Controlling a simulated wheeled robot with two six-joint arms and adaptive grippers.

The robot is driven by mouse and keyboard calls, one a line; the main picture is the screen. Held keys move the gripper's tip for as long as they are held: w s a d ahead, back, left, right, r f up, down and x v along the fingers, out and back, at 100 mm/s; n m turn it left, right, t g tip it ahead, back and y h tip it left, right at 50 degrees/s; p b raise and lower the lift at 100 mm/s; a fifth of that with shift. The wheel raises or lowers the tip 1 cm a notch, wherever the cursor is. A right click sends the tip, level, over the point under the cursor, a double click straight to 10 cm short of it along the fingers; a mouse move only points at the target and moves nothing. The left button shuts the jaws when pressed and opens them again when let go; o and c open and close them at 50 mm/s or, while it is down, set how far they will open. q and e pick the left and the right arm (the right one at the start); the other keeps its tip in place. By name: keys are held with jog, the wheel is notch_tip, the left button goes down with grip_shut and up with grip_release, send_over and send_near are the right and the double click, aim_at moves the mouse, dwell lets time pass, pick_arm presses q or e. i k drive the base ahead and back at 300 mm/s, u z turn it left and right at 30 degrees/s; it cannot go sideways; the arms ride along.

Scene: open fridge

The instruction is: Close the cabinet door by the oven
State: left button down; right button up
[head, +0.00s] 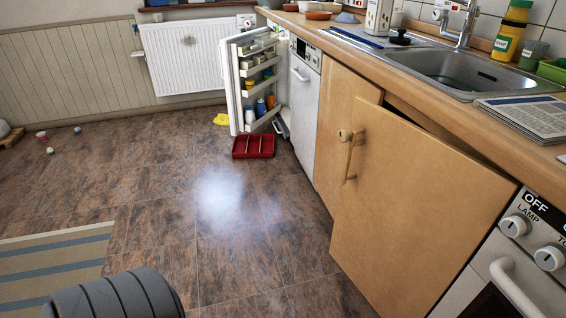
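The wooden cabinet door (415,205) by the oven stands ajar. A dark gap shows along its top, under the worktop, widest toward its left edge, and it narrows toward the oven side on the right. A handle (351,158) is near the door's upper left edge. The oven (535,260), with white knobs and a light handle, is at the lower right and cut off by the frame. Neither of my grippers is in view, and nothing is seen touching the door.
The fridge door (233,92) stands open farther back, with a red tray (254,146) on the floor beside it. The worktop holds a sink (455,67) and a newspaper (530,112). The brown floor (215,225) before the cabinet is clear.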

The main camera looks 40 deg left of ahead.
aim_at(419, 206)
jog(key=z, duration=1.2)
jog(key=k, duration=0.15)
jog(key=u, duration=2.4)
jog(key=i, duration=1.1)
jog(key=z, duration=0.4)
